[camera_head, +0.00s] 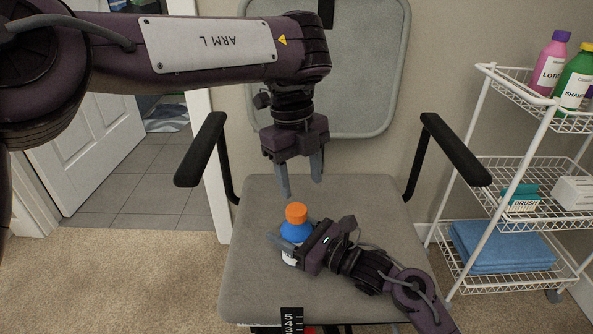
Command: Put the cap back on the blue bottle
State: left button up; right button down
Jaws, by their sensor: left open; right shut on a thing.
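The blue bottle (297,230) stands upright on the grey chair seat. An orange cap (296,212) sits on top of its neck; I cannot tell how tightly. My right gripper (287,241) is shut on the bottle's body from the right side, and hides part of its lower half. My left gripper (301,188) hangs above the cap, pointing down. Its fingers are open and empty, with their tips a little above the cap and apart from it.
The chair seat (252,278) is otherwise clear around the bottle. Black armrests (203,147) rise on both sides, and the grey backrest (365,70) stands behind. A white wire rack (470,160) with bottles, boxes and a blue towel (500,248) is at right.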

aim_at(296, 209)
pick_arm(q)
jog(key=n, duration=0.5)
jog(key=shift+s+r, duration=0.1)
jog(key=shift+r, duration=0.05)
jog(key=n, duration=0.4)
jog(key=shift+s+a+r+n+t+y, duration=0.1)
jog(key=shift+r+n+t+y, duration=0.1)
jog(key=shift+n+t+y, duration=0.2)
jog(key=n, duration=0.4)
jog(key=shift+s+a+r, duration=0.1)
jog(key=shift+r, duration=0.05)
jog(key=n, duration=0.6)
jog(key=shift+s+a+r+y, duration=0.1)
jog(key=shift+a+r+y, duration=0.1)
jog(key=shift+y, duration=0.1)
jog(key=shift+f, duration=4)
jog(key=c, duration=1.1)
